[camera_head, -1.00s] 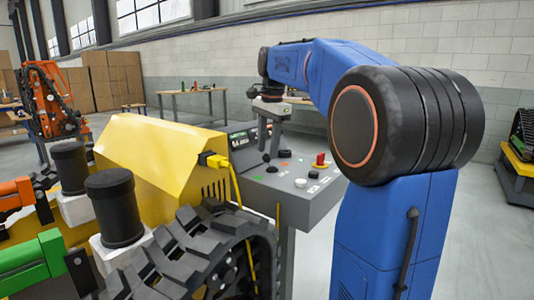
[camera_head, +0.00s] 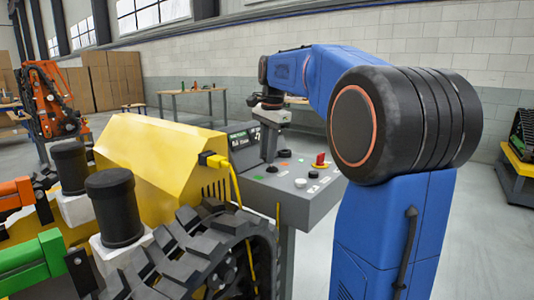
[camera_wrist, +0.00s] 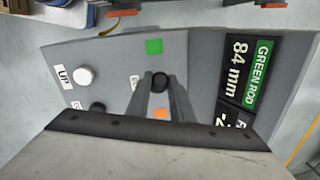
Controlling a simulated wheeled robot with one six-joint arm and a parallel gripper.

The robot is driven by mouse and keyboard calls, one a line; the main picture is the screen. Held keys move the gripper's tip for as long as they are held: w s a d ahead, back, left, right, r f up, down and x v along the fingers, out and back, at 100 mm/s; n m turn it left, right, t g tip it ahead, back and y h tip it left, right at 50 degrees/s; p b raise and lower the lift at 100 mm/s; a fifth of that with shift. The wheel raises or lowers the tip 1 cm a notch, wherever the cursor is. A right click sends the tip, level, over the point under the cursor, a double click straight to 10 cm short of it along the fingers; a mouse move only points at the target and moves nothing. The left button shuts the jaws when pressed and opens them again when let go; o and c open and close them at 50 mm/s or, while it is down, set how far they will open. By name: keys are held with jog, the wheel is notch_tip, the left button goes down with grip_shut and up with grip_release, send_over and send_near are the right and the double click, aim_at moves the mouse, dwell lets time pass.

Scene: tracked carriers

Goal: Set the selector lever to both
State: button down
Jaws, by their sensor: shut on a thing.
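The grey control console (camera_head: 321,199) stands beside the tracked carrier. My gripper (camera_head: 269,158) is low over its top, at the left part. In the wrist view my gripper (camera_wrist: 161,84) has its two fingers on either side of the round black knob of the selector lever (camera_wrist: 160,82), shut on it. A green square (camera_wrist: 153,46) and an orange square (camera_wrist: 161,113) mark the panel on opposite sides of the knob. A small white label (camera_wrist: 134,81), partly hidden by a finger, sits beside the lever. The lever's exact tilt cannot be told.
A white button (camera_wrist: 83,76) labelled UP and a black button (camera_wrist: 98,107) are on the panel. A red knob (camera_head: 319,159) stands at the console's far edge. A display reads GREEN ROD 84 mm (camera_wrist: 254,70). The yellow carrier housing (camera_head: 150,150) is close at left.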

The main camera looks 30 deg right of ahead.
jog(key=shift+w+d+r+y, duration=0.25)
jog(key=shift+d+y, duration=0.35)
jog(key=shift+y, duration=0.1)
jog(key=shift+w+d+r, duration=0.1)
jog(key=shift+w+d, duration=0.15)
jog(key=shift+d, duration=0.45)
jog(key=shift+w+d, duration=0.25)
jog(key=shift+d, duration=0.4)
jog(key=c, duration=1.6)
grip_release()
jog(key=shift+w+d, duration=0.1)
jog(key=shift+o, duration=0.2)
notch_tip(320, 180, up, 17)
jog(key=s+d, duration=0.1)
jog(key=d, duration=0.1)
jog(key=shift+s+d, duration=0.15)
jog(key=shift+s, duration=0.15)
